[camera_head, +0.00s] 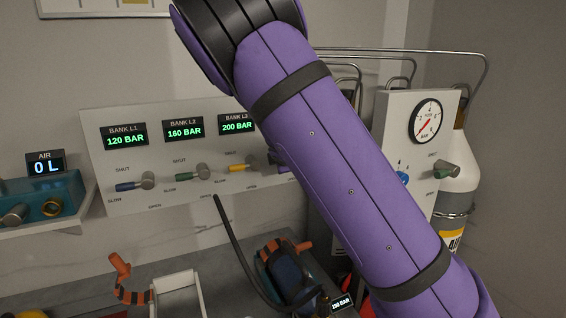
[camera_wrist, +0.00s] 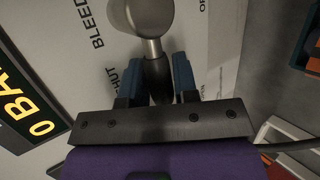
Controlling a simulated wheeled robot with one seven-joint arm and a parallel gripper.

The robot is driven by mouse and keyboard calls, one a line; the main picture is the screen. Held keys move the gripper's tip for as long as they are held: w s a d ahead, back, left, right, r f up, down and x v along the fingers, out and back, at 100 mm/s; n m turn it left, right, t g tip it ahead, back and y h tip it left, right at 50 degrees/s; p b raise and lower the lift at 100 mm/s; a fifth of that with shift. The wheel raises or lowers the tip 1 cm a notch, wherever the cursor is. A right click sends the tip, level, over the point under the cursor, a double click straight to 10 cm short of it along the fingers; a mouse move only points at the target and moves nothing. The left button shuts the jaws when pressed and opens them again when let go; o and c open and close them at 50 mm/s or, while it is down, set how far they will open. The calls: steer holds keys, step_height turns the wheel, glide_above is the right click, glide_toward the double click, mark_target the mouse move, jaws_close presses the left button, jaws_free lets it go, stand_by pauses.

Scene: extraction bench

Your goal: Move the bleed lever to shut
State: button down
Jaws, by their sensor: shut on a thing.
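The bleed lever shows in the wrist view as a round metal hub with a metal neck and a dark handle (camera_wrist: 156,77) pointing down the picture. My gripper (camera_wrist: 156,73) has its two blue-padded fingers on either side of this handle and is shut on it. The word BLEED is printed left of the hub, and part of the word SHUT shows left of the handle, beside a finger. Other lettering at the right is partly covered. In the head view my purple arm hides the gripper and most of the panel's right end, so the lever's angle cannot be read there.
The sloped panel (camera_head: 100,170) carries displays for 120, 160 and 200 bar. Below them are a blue lever (camera_head: 130,186), a green lever (camera_head: 184,176) and a yellow lever (camera_head: 238,168). A gauge box (camera_head: 397,128) and white cylinder (camera_head: 458,190) stand right.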

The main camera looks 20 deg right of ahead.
stand_by(0.4)
steer(key=c, duration=0.9)
jaws_free()
steer(key=shift+v, duration=5.4)
steer(key=shift+d, duration=0.1)
